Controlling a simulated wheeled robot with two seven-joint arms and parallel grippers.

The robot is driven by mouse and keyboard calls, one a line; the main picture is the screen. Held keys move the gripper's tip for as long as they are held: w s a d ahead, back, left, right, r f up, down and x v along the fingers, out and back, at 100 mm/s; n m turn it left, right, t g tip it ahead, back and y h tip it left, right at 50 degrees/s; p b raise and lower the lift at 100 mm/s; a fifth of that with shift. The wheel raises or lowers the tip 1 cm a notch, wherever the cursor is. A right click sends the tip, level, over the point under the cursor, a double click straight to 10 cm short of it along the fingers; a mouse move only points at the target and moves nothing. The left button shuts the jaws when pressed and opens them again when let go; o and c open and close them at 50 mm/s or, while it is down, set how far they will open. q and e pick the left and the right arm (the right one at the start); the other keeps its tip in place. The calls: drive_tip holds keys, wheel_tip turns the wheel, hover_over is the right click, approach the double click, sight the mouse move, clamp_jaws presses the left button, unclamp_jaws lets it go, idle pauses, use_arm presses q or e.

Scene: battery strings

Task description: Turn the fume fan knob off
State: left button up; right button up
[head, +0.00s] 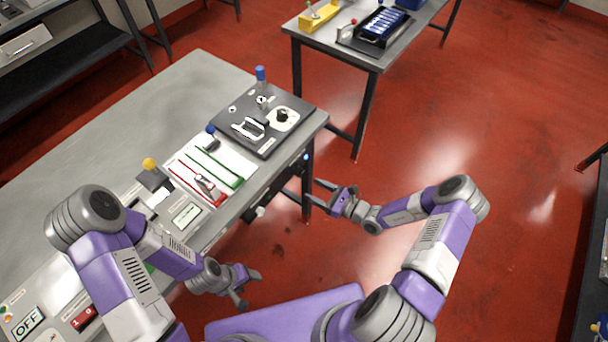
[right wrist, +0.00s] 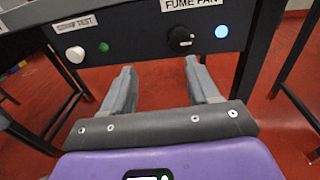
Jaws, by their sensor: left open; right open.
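The fume fan knob (right wrist: 181,39) is a round black knob with a white mark, on the dark front panel under the "FUME FAN" label (right wrist: 192,4). A round light (right wrist: 222,31) beside it glows bluish white; the glow also shows in the head view (head: 305,157). My right gripper (right wrist: 160,66) is open and empty, pointing at the panel, with the knob above and near its right finger. No contact shows. In the head view my right gripper (head: 318,193) is off the bench's right end. My left gripper (head: 250,290) is open and empty, lower, in front of the bench.
A white knob (right wrist: 75,54) and a green light (right wrist: 104,47) sit left on the same panel, under a "TEST" label. The grey bench (head: 185,90) carries a dark fixture plate (head: 285,101) and a white tray. Another bench (head: 372,60) stands behind.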

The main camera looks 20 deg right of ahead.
sight(302, 173)
drive_tip(key=shift+m+t+h, duration=0.5)
drive_tip(key=shift+m+t, duration=0.1)
drive_tip(key=shift+t, duration=0.1)
drive_tip(key=w+a, duration=0.1)
drive_tip(key=w, duration=0.3)
drive_tip(key=w+a+b, duration=0.1)
drive_tip(key=w, duration=0.2)
drive_tip(key=shift+a+r, duration=0.2)
drive_tip(key=shift+a, duration=0.1)
drive_tip(key=shift+c, duration=0.4)
drive_tip(key=c, duration=1)
